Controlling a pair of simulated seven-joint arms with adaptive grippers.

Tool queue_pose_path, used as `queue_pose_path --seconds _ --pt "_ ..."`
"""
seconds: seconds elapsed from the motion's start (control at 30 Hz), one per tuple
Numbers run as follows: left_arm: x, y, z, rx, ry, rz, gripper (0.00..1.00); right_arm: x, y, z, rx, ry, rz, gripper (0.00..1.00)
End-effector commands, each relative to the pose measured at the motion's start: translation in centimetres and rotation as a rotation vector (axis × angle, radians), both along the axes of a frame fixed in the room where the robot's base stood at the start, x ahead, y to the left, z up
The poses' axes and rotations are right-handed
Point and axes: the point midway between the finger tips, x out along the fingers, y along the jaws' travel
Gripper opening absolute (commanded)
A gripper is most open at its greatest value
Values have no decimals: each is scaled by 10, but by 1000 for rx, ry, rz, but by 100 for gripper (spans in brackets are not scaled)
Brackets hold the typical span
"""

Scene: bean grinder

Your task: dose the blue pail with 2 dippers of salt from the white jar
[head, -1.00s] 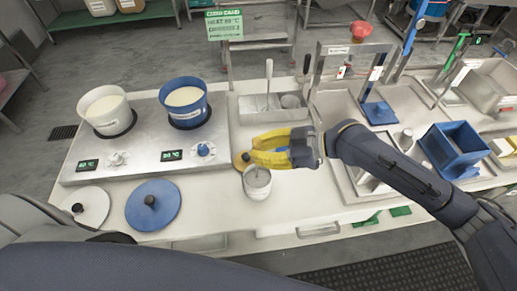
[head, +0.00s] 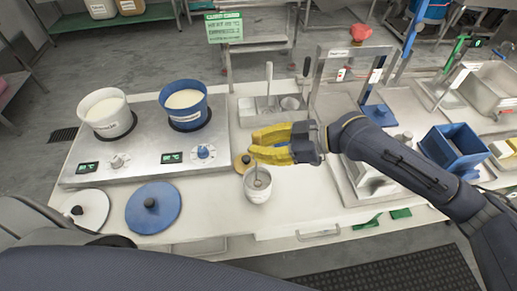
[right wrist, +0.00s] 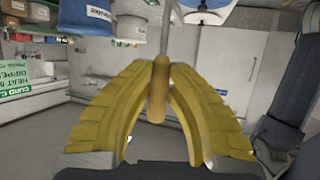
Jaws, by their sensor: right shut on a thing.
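The blue pail (head: 185,112) stands on the right hot plate, filled with pale liquid. The white jar (head: 257,188) stands on the counter in front, below my right gripper. My right gripper (head: 254,143), with yellow fingers, is shut on the wooden handle of a dipper; the handle shows between the fingers in the right wrist view (right wrist: 158,92). The dipper's thin metal rod (head: 258,177) comes down into the jar's mouth; its cup is hidden inside or too small to make out. My left gripper is not in view.
A white pail (head: 106,112) stands on the left hot plate. A blue lid (head: 153,208) and a white lid (head: 86,209) lie in front. A small brown lid (head: 242,162) is beside the jar. A tray (head: 246,118) with upright tools stands behind my right gripper.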

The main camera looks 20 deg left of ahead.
Motion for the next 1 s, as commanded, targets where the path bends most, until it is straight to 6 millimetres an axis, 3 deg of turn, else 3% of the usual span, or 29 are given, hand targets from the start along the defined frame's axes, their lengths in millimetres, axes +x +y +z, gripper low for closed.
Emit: queue_pose_path --seconds 1.0 --pt "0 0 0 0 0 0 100 0 0 69 0 -2 1 0"
